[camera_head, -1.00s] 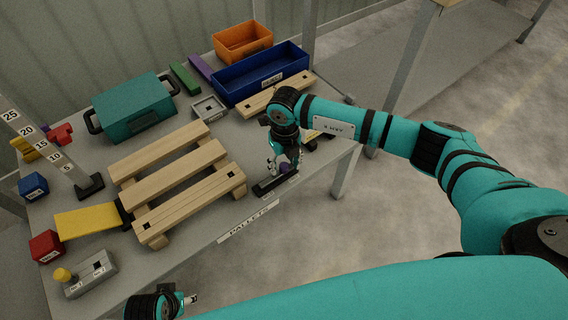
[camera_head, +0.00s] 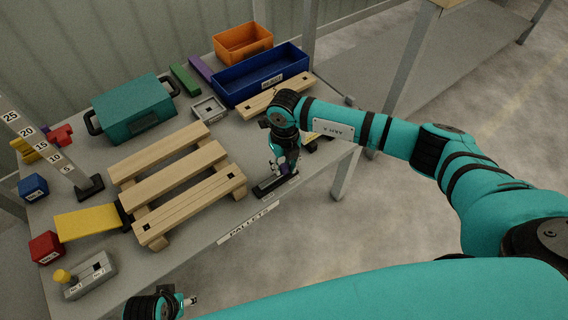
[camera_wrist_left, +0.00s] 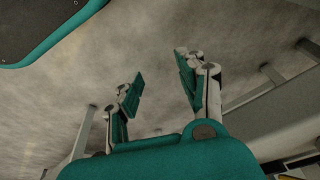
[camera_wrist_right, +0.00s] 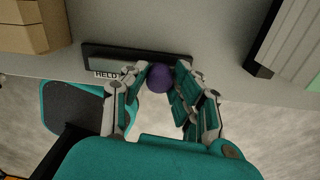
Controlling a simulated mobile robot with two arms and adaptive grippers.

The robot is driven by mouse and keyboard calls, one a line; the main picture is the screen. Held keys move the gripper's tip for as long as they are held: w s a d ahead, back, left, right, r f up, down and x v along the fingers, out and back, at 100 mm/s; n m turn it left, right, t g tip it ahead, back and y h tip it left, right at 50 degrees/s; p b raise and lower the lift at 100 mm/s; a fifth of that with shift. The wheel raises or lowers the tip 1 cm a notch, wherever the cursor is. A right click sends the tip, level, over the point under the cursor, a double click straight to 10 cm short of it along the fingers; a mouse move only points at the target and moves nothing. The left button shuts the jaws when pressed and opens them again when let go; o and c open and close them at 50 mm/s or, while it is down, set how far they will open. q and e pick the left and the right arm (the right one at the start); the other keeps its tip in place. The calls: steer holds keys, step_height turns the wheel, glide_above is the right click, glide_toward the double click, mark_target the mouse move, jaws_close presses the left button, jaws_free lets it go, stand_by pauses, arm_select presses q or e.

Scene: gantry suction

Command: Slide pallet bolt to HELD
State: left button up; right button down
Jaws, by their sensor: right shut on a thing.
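The pallet bolt is a dark track (camera_head: 264,189) at the table's front edge, right of the slatted wooden pallet (camera_head: 183,172). In the right wrist view the track (camera_wrist_right: 100,52) shows a HELD label (camera_wrist_right: 107,74) below its left part. A round purple knob (camera_wrist_right: 159,78) stands right of that label. My right gripper (camera_wrist_right: 160,80) is shut on the knob, with a finger on each side. The head view shows this gripper (camera_head: 279,168) low over the track, partly hiding it. My left gripper (camera_wrist_left: 160,75) is open and empty, over bare floor; part of it shows at the bottom of the head view.
A teal case (camera_head: 133,110), a blue bin (camera_head: 262,75), an orange bin (camera_head: 242,42) and a small grey tray (camera_head: 209,108) stand behind. A loose wooden slat (camera_head: 275,97) lies behind my right arm. A two-position switch box (camera_head: 90,275) sits at the front left.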

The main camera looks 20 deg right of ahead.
mark_target(269, 180)
steer(key=a, duration=0.1)
steer(key=s+a, duration=0.1)
steer(key=a, duration=0.2)
steer(key=shift+s+a+p, duration=0.35)
arm_select(q)
step_height(269, 180, down, 2)
steer(key=shift+s+f, duration=0.1)
arm_select(e)
steer(key=c, duration=1)
jaws_free()
steer(key=shift+a, duration=0.1)
steer(key=shift+c, duration=0.2)
arm_select(q)
steer(key=shift+s, duration=0.1)
arm_select(e)
steer(key=shift+r, duration=0.25)
step_height(269, 180, up, 12)
steer(key=shift+f, duration=0.2)
